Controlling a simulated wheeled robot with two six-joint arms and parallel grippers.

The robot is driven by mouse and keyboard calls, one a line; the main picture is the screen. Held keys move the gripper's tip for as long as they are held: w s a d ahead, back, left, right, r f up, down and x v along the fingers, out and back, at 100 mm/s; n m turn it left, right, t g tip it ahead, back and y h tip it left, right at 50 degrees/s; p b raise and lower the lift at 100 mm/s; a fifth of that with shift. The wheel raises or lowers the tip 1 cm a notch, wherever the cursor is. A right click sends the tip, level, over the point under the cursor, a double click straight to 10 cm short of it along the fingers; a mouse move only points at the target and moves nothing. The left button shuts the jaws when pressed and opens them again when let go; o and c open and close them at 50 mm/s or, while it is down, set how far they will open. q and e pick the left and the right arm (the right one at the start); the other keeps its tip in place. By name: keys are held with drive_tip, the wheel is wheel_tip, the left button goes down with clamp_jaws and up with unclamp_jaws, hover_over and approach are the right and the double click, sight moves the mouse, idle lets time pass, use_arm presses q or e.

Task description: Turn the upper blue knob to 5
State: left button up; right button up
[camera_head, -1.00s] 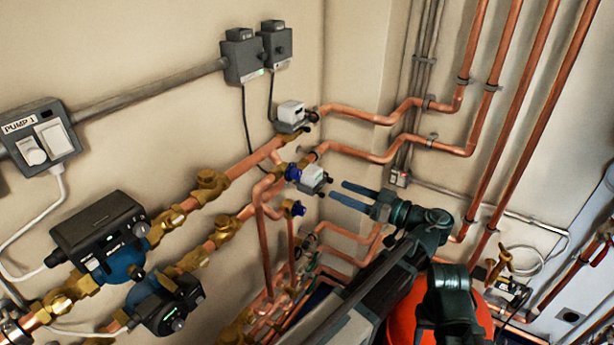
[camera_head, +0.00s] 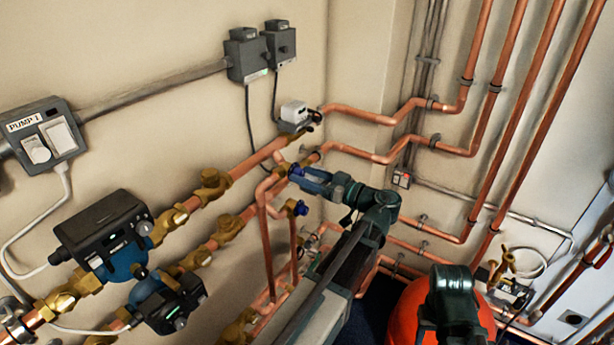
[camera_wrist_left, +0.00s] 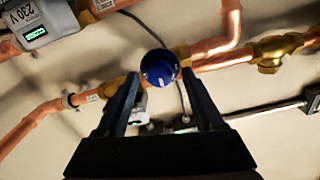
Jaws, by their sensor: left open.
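The upper blue knob (camera_head: 295,171) sits on the copper pipework near the wall corner in the head view. In the left wrist view the blue knob (camera_wrist_left: 160,68) is seen face on. My left gripper (camera_head: 303,179) is open at this knob. In the left wrist view its two fingers (camera_wrist_left: 161,75) stand on either side of the knob, with small gaps visible. I cannot tell how deep the knob lies between the tips. The knob's scale marks are too small to read. A lower blue knob (camera_head: 301,208) sits just below. My right gripper is not seen.
Copper pipes (camera_head: 240,168) with brass valves run along the left wall. Two pumps (camera_head: 105,235) hang at lower left, under a PUMP 1 switch box (camera_head: 42,135). A white actuator box (camera_head: 294,113) sits above the knob. An orange rounded object (camera_head: 408,315) stands at the bottom.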

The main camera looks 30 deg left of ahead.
use_arm(q)
clamp_jaws()
drive_tip(key=shift+m, duration=0.3)
drive_tip(key=m, duration=0.7)
drive_tip(key=shift+w+m, duration=0.1)
drive_tip(key=shift+m, duration=0.2)
drive_tip(key=m, duration=0.4)
drive_tip(key=shift+f, duration=0.1)
drive_tip(key=shift+m, duration=1.8)
